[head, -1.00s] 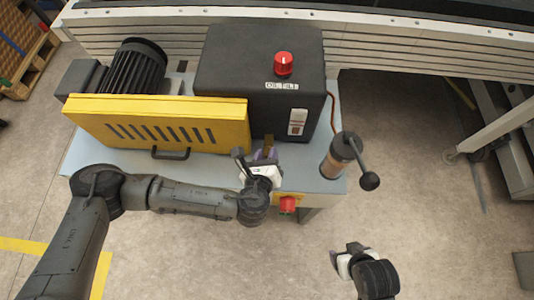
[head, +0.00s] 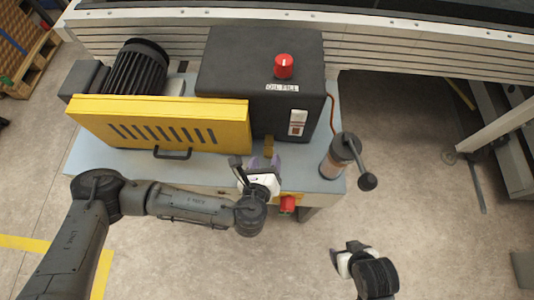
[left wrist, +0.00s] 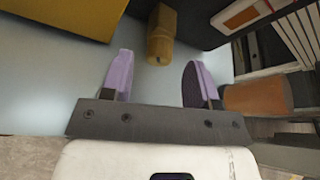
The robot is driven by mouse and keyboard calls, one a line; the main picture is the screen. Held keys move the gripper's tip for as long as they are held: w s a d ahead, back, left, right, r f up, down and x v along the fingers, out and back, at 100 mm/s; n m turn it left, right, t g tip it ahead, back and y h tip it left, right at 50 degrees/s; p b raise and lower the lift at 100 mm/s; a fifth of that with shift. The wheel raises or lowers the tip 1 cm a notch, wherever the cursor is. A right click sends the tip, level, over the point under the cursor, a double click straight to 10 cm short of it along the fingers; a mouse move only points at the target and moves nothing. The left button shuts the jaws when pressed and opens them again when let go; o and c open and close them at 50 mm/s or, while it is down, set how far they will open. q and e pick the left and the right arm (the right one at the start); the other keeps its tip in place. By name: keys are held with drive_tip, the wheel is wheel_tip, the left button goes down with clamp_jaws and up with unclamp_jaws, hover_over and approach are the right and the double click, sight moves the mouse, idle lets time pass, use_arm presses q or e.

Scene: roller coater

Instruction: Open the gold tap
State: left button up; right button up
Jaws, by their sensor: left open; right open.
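The gold tap (left wrist: 160,38) shows in the left wrist view as a dull gold, blocky body with a rounded end, at the top middle. In the head view it is a small gold piece (head: 269,145) at the lower front of the dark housing. My left gripper (left wrist: 158,85) is open, with its two purple fingertips apart and pointing at the tap. The tap lies beyond the fingertips, between their lines, and nothing is between the fingers. In the head view the left gripper (head: 264,164) partly covers the area just before the tap. My right gripper (head: 339,257) is open and empty, low over the floor.
The dark housing (head: 235,65) carries a red cap (head: 284,66). A yellow guard (head: 150,125) with a handle stands to the left. A cylinder with a lever (head: 338,158) stands right of the tap. A red knob (head: 288,204) sits on the front edge below.

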use_arm(q)
drive_tip(key=p+v, duration=0.3)
drive_tip(key=v, duration=0.8)
drive_tip(key=shift+p, duration=0.3)
drive_tip(key=shift+s, duration=0.1)
